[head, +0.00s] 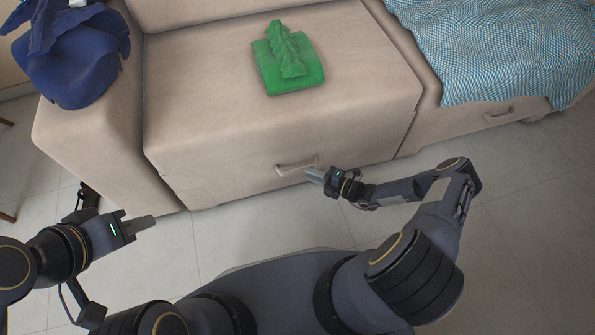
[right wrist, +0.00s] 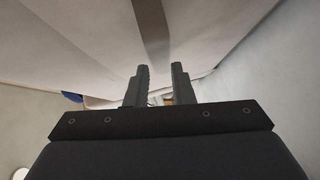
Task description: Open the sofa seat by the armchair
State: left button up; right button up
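The beige sofa seat (head: 215,120) by the left armrest has a handle (head: 297,164) low on its front panel. The seat looks shut. My right gripper (head: 313,174) is at the right end of this handle, very close to it. In the right wrist view its two fingers (right wrist: 162,84) stand apart with a gap between them, and a grey-brown bar (right wrist: 152,30), probably the handle, lines up with that gap. I cannot tell whether they touch. My left gripper (head: 142,223) is in front of the sofa's left armrest, away from the seat; its finger gap is not visible.
A folded green cloth (head: 288,62) lies on the seat. Dark blue clothes (head: 70,55) hang over the left armrest (head: 88,140). A blue-white patterned cover (head: 495,50) lies on the right section, which has its own handle (head: 497,115). The tiled floor (head: 520,200) at right is clear.

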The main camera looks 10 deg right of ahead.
aim_at(299, 169)
jog(key=b+x, duration=0.1)
jog(key=x, duration=0.4)
jog(key=shift+w+a, duration=0.15)
jog(key=shift+a, duration=0.15)
grip_shut()
